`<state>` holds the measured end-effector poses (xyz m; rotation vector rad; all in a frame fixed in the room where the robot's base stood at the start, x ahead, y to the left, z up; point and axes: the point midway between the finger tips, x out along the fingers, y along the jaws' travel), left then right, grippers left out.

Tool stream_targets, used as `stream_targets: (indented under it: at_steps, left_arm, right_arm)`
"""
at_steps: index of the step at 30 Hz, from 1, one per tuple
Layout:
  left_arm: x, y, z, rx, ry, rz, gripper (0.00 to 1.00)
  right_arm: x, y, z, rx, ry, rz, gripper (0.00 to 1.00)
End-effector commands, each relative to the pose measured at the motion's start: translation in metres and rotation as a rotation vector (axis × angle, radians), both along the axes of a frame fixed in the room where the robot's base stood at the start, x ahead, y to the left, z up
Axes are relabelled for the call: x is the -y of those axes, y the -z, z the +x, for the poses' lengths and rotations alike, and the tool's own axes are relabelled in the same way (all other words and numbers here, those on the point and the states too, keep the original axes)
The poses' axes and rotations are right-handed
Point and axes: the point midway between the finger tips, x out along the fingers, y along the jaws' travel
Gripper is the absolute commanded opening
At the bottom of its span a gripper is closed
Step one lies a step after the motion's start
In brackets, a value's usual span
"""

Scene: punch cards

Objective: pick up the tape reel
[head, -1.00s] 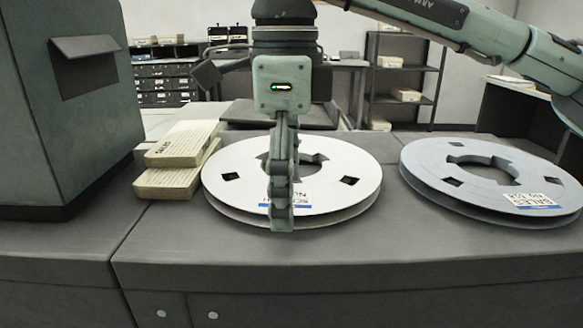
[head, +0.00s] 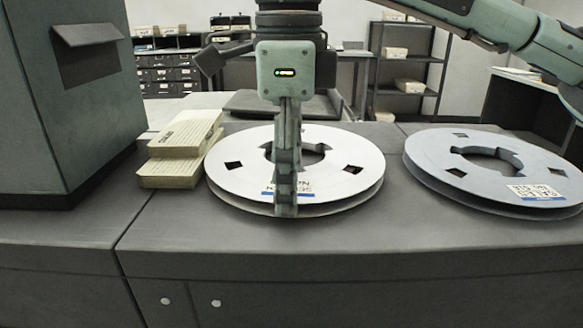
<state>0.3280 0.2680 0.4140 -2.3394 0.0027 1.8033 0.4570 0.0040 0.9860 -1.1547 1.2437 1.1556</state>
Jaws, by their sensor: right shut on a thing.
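A white tape reel (head: 328,185) lies flat on the grey counter in the middle of the head view. It has a wide centre hole, small dark cut-outs and a blue-edged label on its near side. My right gripper (head: 286,205) points straight down and is shut on the near rim of this reel. Its fingers hide part of the label and rim. I see no clear gap between reel and counter. A second, similar reel (head: 430,160) with a readable-looking label lies flat to the right, apart from the first. My left gripper is not in view.
Two stacked bundles of cream cards (head: 180,150) stand close left of the middle reel. A large grey-green machine (head: 85,120) stands at the far left. The counter (head: 330,235) is clear in front of the reels. Shelves (head: 405,60) stand behind.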

Motion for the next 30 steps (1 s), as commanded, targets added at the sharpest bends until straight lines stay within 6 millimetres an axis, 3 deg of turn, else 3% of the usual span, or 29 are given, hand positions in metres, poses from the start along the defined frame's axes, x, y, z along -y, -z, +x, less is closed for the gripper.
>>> stream_targets:
  at_steps: [5, 11, 21, 30]
  left_arm:
    - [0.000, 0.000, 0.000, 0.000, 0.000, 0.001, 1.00]
    - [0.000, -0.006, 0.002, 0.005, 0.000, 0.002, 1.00]
    - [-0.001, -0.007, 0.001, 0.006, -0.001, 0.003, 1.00]
    - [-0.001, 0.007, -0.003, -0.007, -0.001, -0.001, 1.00]
  right_arm:
    - [-0.001, -0.014, 0.001, 0.004, 0.001, 0.004, 0.07]
    - [-0.002, -0.045, 0.000, 0.005, 0.000, 0.004, 0.07]
    - [-0.074, -0.084, -0.006, 0.003, -0.003, 0.002, 0.07]
    - [-0.111, -0.108, -0.009, 0.003, 0.000, 0.001, 0.07]
